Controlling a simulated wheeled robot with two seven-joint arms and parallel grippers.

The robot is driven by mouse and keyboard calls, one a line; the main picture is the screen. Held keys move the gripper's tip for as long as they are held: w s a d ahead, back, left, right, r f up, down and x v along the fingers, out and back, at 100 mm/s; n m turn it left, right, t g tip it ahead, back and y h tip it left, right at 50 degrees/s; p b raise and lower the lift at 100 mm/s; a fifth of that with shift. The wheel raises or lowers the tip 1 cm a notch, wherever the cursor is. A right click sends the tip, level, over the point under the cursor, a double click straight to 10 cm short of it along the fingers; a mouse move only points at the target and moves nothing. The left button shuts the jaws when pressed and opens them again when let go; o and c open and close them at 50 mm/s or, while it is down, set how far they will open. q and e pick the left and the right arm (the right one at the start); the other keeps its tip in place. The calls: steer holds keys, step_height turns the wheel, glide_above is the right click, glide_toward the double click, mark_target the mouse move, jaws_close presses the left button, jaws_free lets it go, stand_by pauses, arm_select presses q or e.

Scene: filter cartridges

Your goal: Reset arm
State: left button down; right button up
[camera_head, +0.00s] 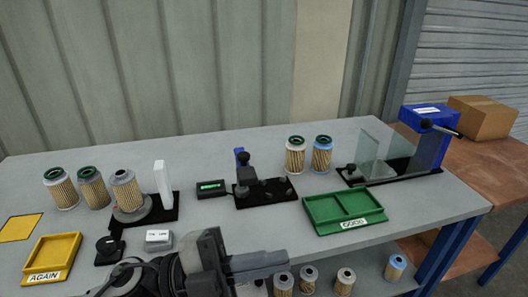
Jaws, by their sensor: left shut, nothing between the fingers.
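My left gripper (275,261) is at the bottom middle, in front of the table's near edge, pointing right. Its fingers are together with nothing between them. Two filter cartridges, one with a green top (61,188) and one beside it (93,188), stand at the left of the table. A third cartridge (126,190) stands on a round grey base on a black stand. Two more, one white-banded (295,155) and one blue-banded (322,155), stand behind the green tray. My right gripper is not in view.
A yellow AGAIN tray (54,256) and a green GOOD tray (344,209) are empty. A black fixture (262,190) with a display box (211,188) stands mid-table. Several cartridges (345,281) sit below the near edge.

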arm_select(q)
steer(key=w+a+f+n+t+y, duration=0.3)
steer(key=a+f+n+t+y, duration=0.25)
steer(key=n+t, duration=0.35)
steer(key=w+a+f+n+t+y, duration=0.4)
steer(key=f+n+t+y, duration=0.2)
steer(key=n, duration=0.6)
steer(key=s+a+f+n+g+y, duration=0.3)
steer(key=s+f, duration=0.2)
steer(key=f, duration=0.3)
steer(key=s+a+f+n+g+y, duration=0.2)
steer(key=s+f, duration=0.3)
steer(key=f, duration=0.4)
steer(key=shift+s+a+f+n+g+y, duration=0.25)
steer(key=shift+s+a+n+g+y, duration=0.15)
steer(key=shift+g+y, duration=0.2)
